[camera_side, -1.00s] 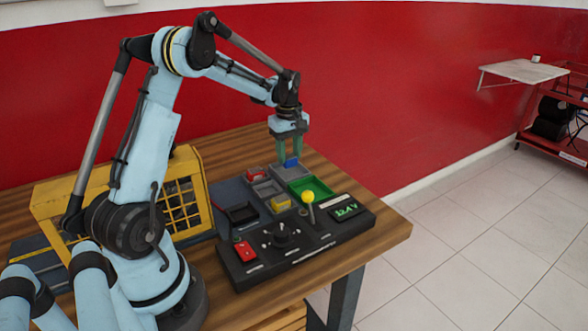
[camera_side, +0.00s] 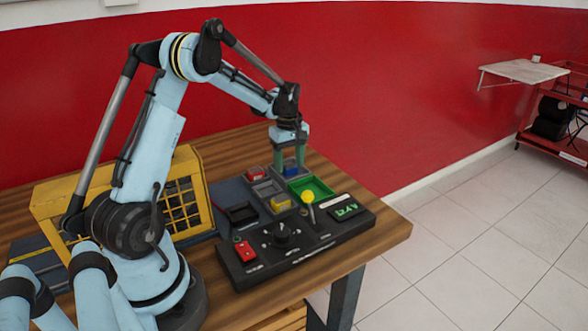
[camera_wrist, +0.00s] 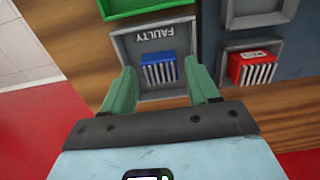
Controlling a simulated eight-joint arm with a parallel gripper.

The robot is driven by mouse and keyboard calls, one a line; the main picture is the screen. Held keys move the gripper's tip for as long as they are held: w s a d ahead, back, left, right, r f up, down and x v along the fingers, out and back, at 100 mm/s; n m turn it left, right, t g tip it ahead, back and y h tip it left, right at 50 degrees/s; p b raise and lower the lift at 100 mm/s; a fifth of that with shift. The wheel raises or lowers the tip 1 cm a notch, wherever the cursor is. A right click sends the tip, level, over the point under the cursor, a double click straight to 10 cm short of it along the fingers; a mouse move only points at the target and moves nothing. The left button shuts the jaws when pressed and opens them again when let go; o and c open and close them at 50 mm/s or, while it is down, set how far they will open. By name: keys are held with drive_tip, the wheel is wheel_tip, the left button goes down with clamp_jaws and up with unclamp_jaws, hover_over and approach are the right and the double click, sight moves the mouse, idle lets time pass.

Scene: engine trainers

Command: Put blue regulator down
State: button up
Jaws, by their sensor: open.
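The blue regulator (camera_wrist: 159,69) sits in the grey tray marked FAULTY (camera_wrist: 120,42), as the wrist view shows. In the side view the blue regulator (camera_side: 291,170) is partly hidden by my fingers. My gripper (camera_wrist: 162,82) is open in the wrist view, with one green finger on each side of the blue regulator and gaps beside it. In the side view my gripper (camera_side: 289,168) reaches down over the far grey tray.
A red regulator (camera_wrist: 253,66) sits in a grey tray beside the FAULTY one. A control panel (camera_side: 262,262) with a yellow-knobbed lever (camera_side: 308,198) stands in front.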

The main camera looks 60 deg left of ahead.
sight(290, 164)
wheel_tip(290, 164, up, 12)
drive_tip(key=s+d+r+m+t+y, duration=0.1)
drive_tip(key=s+d+r+m+t, duration=0.1)
drive_tip(key=d+m, duration=0.45)
drive_tip(key=s+d+r+m+t, duration=0.1)
drive_tip(key=s+d+r+m, duration=0.15)
drive_tip(key=d, duration=0.65)
drive_tip(key=s+d+f+m+t+h, duration=0.1)
drive_tip(key=s+d+f+m+t, duration=0.3)
drive_tip(key=s+d+m, duration=0.3)
drive_tip(key=shift+d+f+m, duration=0.25)
drive_tip(key=shift+d+m, duration=0.75)
drive_tip(key=shift+d, duration=0.25)
